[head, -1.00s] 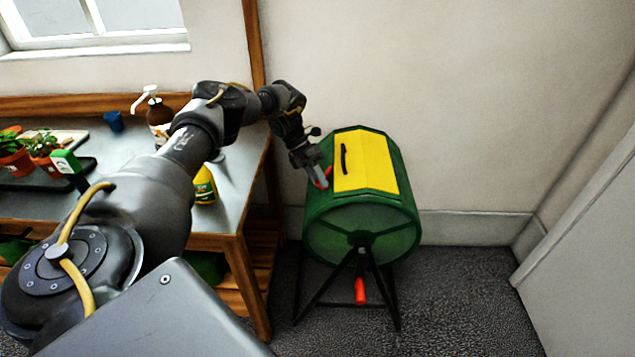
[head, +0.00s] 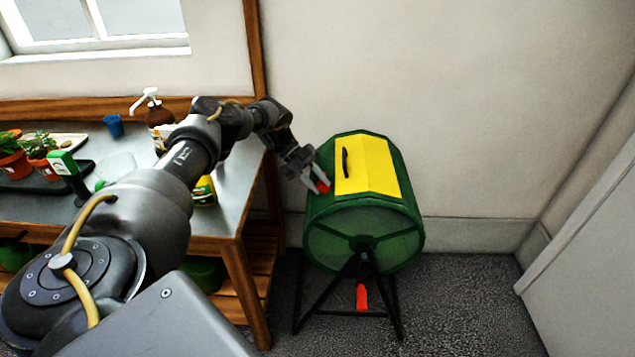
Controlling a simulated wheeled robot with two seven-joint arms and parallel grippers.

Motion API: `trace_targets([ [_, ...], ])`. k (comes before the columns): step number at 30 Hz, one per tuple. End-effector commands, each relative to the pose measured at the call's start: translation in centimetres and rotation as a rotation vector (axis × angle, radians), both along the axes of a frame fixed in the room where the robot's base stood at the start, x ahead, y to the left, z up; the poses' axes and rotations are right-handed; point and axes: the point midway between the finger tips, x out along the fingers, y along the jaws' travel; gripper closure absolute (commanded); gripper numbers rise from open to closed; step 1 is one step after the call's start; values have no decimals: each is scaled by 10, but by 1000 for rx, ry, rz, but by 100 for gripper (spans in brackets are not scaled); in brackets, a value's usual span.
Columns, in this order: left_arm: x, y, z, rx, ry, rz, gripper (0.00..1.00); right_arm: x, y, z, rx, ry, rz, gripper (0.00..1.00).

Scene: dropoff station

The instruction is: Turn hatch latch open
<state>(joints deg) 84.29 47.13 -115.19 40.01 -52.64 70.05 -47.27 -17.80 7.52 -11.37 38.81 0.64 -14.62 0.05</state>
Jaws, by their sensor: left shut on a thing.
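A green drum (head: 350,238) lies on its side on a black stand. Its yellow hatch (head: 374,166) is closed and has a black handle (head: 345,162). A small red latch (head: 323,186) sits on the drum just left of the hatch. My left gripper (head: 318,181) reaches in from the left and is shut on the red latch, with its fingers on either side of it. The fingers partly hide the latch. My right gripper does not show.
A metal-topped bench (head: 232,187) with potted plants (head: 40,146), a pump bottle (head: 158,118), a yellow bottle (head: 204,190) and a blue cup (head: 113,125) stands left of the drum. A red handle (head: 362,297) hangs under the drum. The floor to the right is clear.

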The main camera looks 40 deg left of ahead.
Motion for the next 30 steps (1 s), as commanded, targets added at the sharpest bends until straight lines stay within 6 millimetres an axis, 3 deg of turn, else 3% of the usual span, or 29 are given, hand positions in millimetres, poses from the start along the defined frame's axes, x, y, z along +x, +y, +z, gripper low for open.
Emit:
trace_targets([
  [21, 0, 1, 1, -30, 37, 53, 94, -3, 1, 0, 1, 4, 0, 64],
  [22, 0, 1, 1, -29, 38, 52, 69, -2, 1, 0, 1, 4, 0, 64],
  [26, 0, 1, 0, -29, 37, 51, 52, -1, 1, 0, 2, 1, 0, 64],
  [30, 0, 0, 0, -29, 38, 50, 50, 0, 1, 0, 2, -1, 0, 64],
])
